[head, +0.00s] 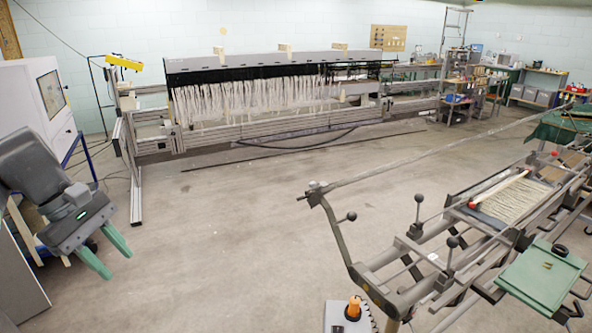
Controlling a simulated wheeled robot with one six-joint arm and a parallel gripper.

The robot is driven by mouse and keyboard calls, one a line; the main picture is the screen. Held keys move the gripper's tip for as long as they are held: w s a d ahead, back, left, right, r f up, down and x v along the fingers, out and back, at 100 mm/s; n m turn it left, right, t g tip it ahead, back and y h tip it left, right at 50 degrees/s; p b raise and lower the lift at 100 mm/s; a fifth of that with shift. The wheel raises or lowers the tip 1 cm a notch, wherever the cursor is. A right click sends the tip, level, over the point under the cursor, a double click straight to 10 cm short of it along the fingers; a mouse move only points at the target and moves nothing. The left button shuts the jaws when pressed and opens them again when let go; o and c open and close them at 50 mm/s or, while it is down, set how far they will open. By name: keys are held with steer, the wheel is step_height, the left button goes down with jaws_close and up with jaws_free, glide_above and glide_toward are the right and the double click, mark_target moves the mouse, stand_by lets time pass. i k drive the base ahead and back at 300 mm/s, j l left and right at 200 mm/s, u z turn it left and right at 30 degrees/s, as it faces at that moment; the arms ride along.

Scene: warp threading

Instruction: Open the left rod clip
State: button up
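A long grey rod (410,160) runs slantwise across the right half of the head view. Its near left end rests at the top of a bent metal arm on the frame. A small metal fitting (317,187) sits there, which looks like the left rod clip; it is too small to tell whether it is open or shut. My gripper (117,265) is at the far left, over bare floor, with two green fingers pointing down and apart. It is open and empty, well away from the rod and the fitting.
The metal frame (398,296) carries several black ball-knob levers and a green panel (541,277). An orange-topped device (353,307) stands at the bottom. A large warp machine (270,65) stands along the back. A white cabinet (28,100) is at left. The middle floor is clear.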

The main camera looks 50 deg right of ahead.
mark_target(313, 184)
steer(key=i+l+z, duration=0.25)
steer(key=z, duration=0.2)
steer(key=i+z, duration=0.95)
steer(key=i+l+z, duration=0.1)
steer(key=i+l, duration=0.2)
steer(key=l, duration=0.15)
steer(key=i+l+z, duration=0.1)
steer(key=i+l, duration=0.2)
steer(key=l, duration=0.1)
